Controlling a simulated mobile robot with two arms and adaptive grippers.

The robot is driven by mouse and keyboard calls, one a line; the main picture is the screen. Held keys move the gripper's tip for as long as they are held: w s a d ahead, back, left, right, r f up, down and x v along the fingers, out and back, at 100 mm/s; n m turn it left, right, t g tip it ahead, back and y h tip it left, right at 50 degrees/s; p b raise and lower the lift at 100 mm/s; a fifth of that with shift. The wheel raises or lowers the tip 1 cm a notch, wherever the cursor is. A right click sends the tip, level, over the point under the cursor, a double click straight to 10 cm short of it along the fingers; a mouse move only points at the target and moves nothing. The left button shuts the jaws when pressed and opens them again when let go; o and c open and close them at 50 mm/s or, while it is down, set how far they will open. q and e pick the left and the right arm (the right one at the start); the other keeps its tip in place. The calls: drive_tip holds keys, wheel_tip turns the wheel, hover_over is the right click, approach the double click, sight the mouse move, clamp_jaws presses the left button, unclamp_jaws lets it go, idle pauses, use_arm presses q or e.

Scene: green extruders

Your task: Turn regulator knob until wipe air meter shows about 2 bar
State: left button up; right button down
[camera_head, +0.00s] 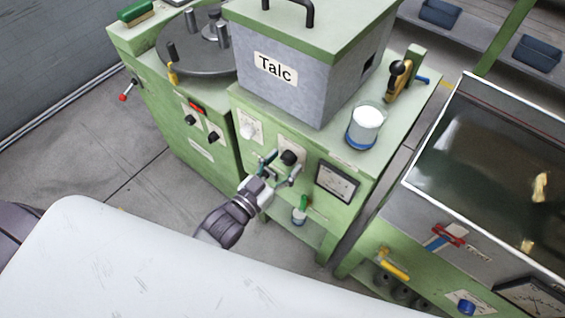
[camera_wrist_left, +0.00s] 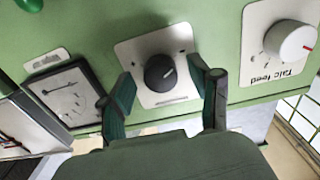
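A round black knob (camera_head: 289,157) with a white pointer mark sits on a white plate on the green machine's front. It also shows in the left wrist view (camera_wrist_left: 160,73). A square meter (camera_head: 336,183) is right of it in the head view, and it shows at the left of the left wrist view (camera_wrist_left: 64,92). Its scale is too small to read. My left gripper (camera_head: 282,167) is open in front of the knob. In the left wrist view its fingers (camera_wrist_left: 166,88) stand apart, one each side of the knob, with no visible contact. My right gripper is not in view.
A white talc feed knob (camera_wrist_left: 290,40) is on the neighbouring plate. On top are the Talc hopper (camera_head: 318,85) and a beaker of white powder (camera_head: 365,126). A water tank machine (camera_head: 480,170) stands at right.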

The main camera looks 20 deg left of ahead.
use_arm(q)
drive_tip(key=c, duration=1.1)
